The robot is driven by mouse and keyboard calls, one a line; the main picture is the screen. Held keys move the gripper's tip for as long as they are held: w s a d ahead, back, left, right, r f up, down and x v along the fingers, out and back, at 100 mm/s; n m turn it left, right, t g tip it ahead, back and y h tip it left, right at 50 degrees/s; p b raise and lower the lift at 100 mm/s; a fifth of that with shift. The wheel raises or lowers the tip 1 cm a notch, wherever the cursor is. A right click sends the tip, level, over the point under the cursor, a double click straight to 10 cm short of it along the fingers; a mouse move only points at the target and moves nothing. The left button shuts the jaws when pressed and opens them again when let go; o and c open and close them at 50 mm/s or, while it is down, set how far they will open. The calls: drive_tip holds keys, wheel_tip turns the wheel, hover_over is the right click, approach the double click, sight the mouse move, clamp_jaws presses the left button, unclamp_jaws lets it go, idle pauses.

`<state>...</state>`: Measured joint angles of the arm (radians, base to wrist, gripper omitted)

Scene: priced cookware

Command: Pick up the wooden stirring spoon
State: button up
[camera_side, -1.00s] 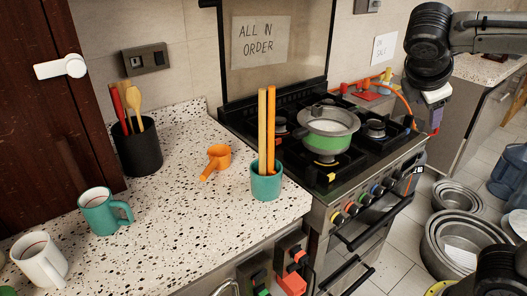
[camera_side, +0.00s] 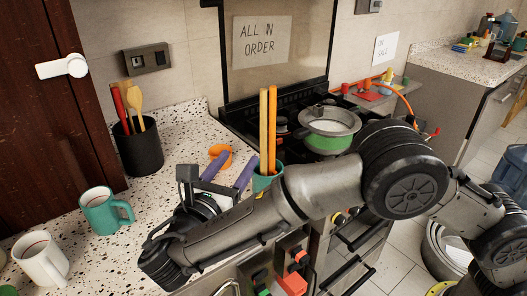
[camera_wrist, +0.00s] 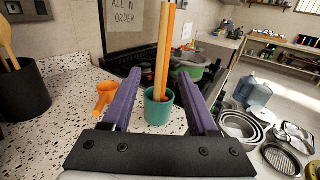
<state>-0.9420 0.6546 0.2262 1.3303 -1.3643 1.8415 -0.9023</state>
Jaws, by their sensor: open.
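Light wooden spoons (camera_side: 138,97) stand with a red-handled utensil (camera_side: 120,106) in a black holder (camera_side: 140,152) on the left of the counter. In the wrist view, a wooden spoon (camera_wrist: 5,38) and the black holder (camera_wrist: 24,92) show at the left edge. My gripper (camera_side: 231,169) has two purple fingers spread apart with nothing between them. It is over the counter's front, right of the black holder. In the wrist view, my gripper (camera_wrist: 160,75) faces a teal cup (camera_wrist: 158,107) holding two tall wooden sticks (camera_wrist: 165,50).
An orange scoop (camera_wrist: 104,98) lies left of the teal cup. A teal mug (camera_side: 100,211) and a white mug (camera_side: 41,262) stand at the counter's left front. A green pot (camera_side: 327,132) sits on the stove. Bare counter (camera_side: 178,140) lies between holder and scoop.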

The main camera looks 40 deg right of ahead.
sight(262, 127)
drive_tip(key=x, duration=1.3)
drive_tip(key=shift+s+d, duration=0.15)
drive_tip(key=shift+d, duration=0.05)
clamp_jaws()
